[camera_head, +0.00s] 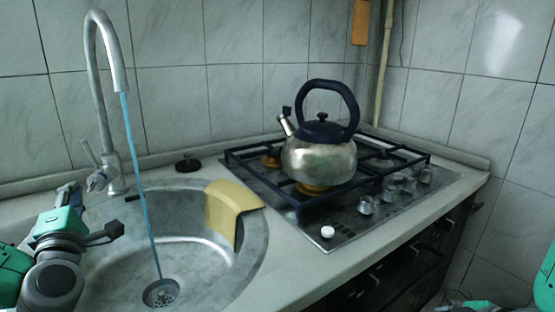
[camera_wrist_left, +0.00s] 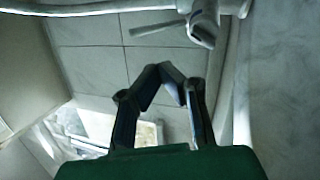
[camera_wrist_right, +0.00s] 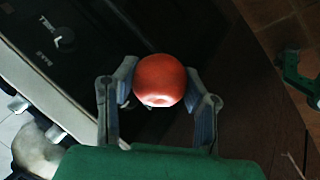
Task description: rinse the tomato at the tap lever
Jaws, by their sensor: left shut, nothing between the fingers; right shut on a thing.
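The tap (camera_head: 112,60) stands behind the sink, with a blue stream of water (camera_head: 138,170) falling from its spout to the drain. Its thin lever (camera_head: 90,155) juts up and left from the tap base; the lever (camera_wrist_left: 155,29) also shows at the top of the left wrist view. My left gripper (camera_head: 70,188) is at the sink's left rim, below and left of the lever, apart from it. Its fingertips (camera_wrist_left: 168,72) meet with nothing between them. In the right wrist view my right gripper (camera_wrist_right: 160,85) is shut on the red tomato (camera_wrist_right: 159,78). The tomato is hidden in the head view.
The round metal sink (camera_head: 205,262) has a yellow cloth (camera_head: 228,205) over its right rim and a black plug (camera_head: 188,164) behind it. A kettle (camera_head: 318,158) stands on the gas hob (camera_head: 350,220) to the right. The counter's front strip is mostly clear.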

